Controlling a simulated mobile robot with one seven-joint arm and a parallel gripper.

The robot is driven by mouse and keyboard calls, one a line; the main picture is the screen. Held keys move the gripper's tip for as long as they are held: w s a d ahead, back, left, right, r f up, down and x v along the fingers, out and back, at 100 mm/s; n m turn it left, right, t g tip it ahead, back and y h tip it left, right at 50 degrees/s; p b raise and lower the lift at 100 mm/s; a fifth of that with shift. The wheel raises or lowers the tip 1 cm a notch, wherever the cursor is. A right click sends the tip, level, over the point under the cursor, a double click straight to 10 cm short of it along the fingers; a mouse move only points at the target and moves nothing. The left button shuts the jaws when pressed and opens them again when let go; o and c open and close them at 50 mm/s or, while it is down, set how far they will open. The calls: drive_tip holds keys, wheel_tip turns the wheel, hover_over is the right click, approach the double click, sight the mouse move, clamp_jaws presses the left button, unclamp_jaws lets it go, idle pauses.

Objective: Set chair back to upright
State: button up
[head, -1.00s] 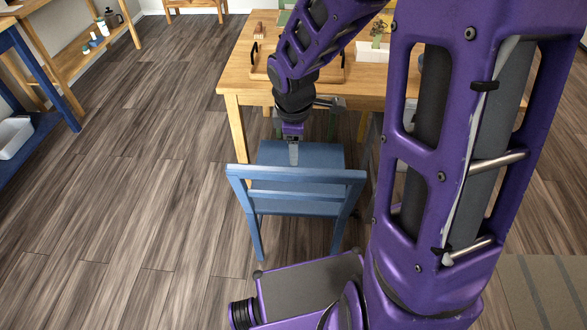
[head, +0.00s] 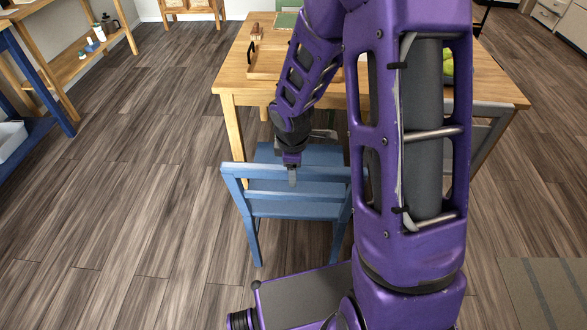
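The blue chair (head: 300,206) stands upright on the wooden floor, with its back towards me and its seat (head: 318,156) towards the table. My gripper (head: 292,181) points down at the chair's back, in front of or over the top rail in the picture. Its finger shows as one narrow grey shape, seen edge-on. I cannot tell whether it touches the rail or whether the fingers are apart. My arm hides the right end of the chair's back.
A grey chair (head: 492,125) shows at the table's right. A shelf (head: 80,60) and a blue bench (head: 52,95) are at the left. The floor left of the chair is clear.

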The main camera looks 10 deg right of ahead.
clamp_jaws()
idle(1.3)
